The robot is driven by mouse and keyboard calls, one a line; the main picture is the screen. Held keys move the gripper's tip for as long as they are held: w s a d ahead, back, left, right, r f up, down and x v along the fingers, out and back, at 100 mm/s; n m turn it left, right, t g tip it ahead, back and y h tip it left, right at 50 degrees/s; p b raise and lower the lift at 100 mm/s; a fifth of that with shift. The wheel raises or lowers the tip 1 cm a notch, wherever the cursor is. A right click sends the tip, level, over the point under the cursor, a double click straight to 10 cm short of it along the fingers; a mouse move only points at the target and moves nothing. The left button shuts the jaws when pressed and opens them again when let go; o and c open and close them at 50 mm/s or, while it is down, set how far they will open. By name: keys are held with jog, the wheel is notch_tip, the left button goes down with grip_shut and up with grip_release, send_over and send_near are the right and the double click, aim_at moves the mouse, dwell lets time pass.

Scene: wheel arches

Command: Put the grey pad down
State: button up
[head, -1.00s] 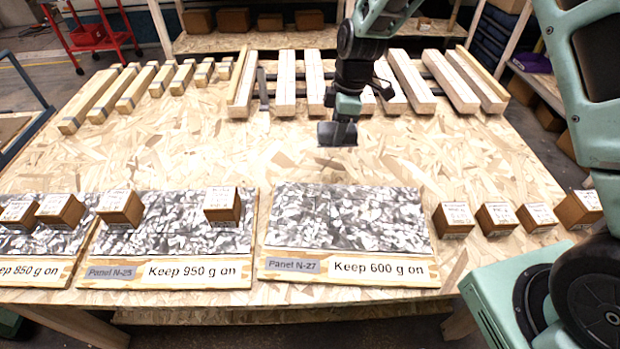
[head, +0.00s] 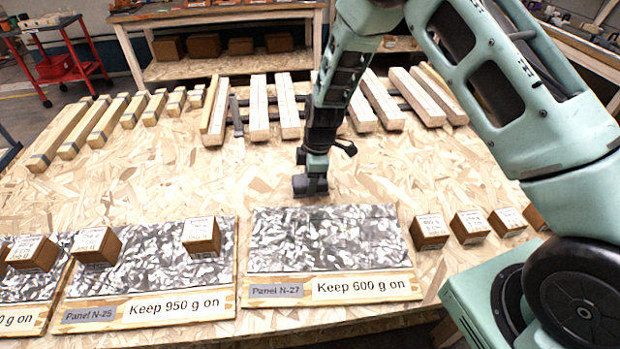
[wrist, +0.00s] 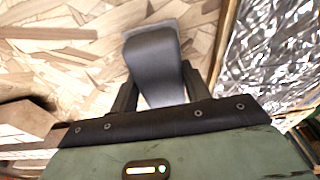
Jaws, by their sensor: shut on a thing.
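The grey pad (wrist: 155,62) is between the two fingers of my gripper (wrist: 160,95) in the wrist view. My gripper is shut on it. In the head view my gripper (head: 311,186) points down just behind the back edge of the Panel N-27 board (head: 330,238). The pad is dark and small there, hard to tell from the fingers. Bare wood-chip table shows beneath the pad in the wrist view, with the foil-like panel surface to the right. I cannot tell whether the pad touches the table.
Panel N-25 (head: 150,275) lies to the left with wooden blocks (head: 201,236) on it. Several more blocks (head: 430,231) stand right of Panel N-27, whose surface is bare. Wooden bars (head: 258,108) lie along the back. The table (head: 180,165) between bars and panels is clear.

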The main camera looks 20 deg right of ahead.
jog(key=shift+f, duration=0.15)
jog(key=o, duration=0.9)
jog(key=shift+o, duration=0.2)
notch_tip(320, 180, up, 12)
jog(key=d+b, duration=0.2)
jog(key=s+a+r+m, duration=0.2)
jog(key=s+a+r, duration=0.2)
jog(key=s, duration=0.3)
jog(key=s+a+r+m, duration=0.1)
jog(key=s+a+r, duration=0.3)
jog(key=s+a, duration=0.15)
jog(key=s+r+m, duration=0.1)
jog(key=s+m, duration=0.1)
jog(key=s, duration=0.8)
jog(key=s+d+r+m+h, duration=0.1)
jog(key=s+m, duration=0.2)
jog(key=s, duration=0.7)
jog(key=shift+s+d+r, duration=0.15)
jog(key=shift+s+r, duration=0.1)
jog(key=shift+s, duration=0.05)
